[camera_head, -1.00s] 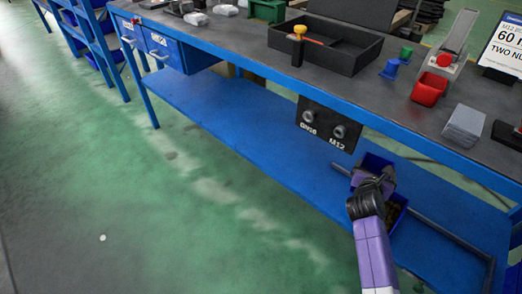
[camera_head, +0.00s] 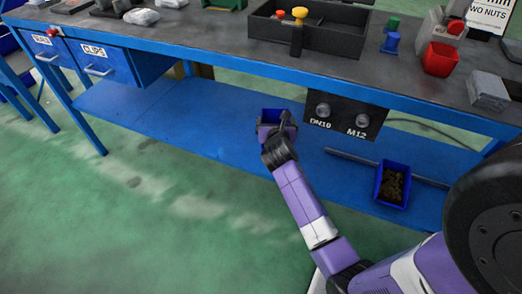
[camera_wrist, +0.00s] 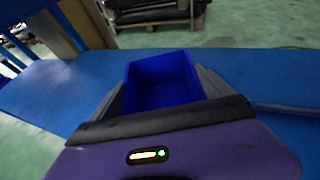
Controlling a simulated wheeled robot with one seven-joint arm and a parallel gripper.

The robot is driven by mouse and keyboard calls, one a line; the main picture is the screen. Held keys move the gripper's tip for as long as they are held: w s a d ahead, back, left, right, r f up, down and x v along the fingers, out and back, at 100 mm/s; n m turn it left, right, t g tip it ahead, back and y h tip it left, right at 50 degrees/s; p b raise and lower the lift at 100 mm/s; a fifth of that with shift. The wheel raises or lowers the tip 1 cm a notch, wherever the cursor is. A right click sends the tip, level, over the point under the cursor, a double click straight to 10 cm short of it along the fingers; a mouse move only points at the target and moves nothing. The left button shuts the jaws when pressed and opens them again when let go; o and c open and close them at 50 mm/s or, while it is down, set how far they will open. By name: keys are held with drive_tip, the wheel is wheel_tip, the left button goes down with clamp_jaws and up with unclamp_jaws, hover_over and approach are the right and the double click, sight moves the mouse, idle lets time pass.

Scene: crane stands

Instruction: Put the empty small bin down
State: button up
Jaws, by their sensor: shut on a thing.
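The empty small bin (camera_head: 271,114) is blue, and its bare inside shows in the wrist view (camera_wrist: 162,78). My gripper (camera_head: 276,126) is shut on this bin, with a grey finger on each side of it in the wrist view. The bin is over the blue lower shelf (camera_head: 215,128) of the workbench, left of the black panel with two knobs. I cannot tell whether its base touches the shelf.
A second blue bin (camera_head: 391,184) with brown contents stands on the lower shelf to the right. A grey bar (camera_head: 352,158) lies beside it. The knob panel (camera_head: 343,116) hangs from the bench edge. The shelf left of my gripper is clear.

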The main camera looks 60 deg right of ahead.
wheel_tip(320, 180, down, 10)
drive_tip(key=b, duration=0.5)
drive_tip(key=shift+f, duration=0.2)
drive_tip(key=o, duration=1.2)
drive_tip(key=shift+o, duration=0.2)
drive_tip(key=shift+r, duration=0.1)
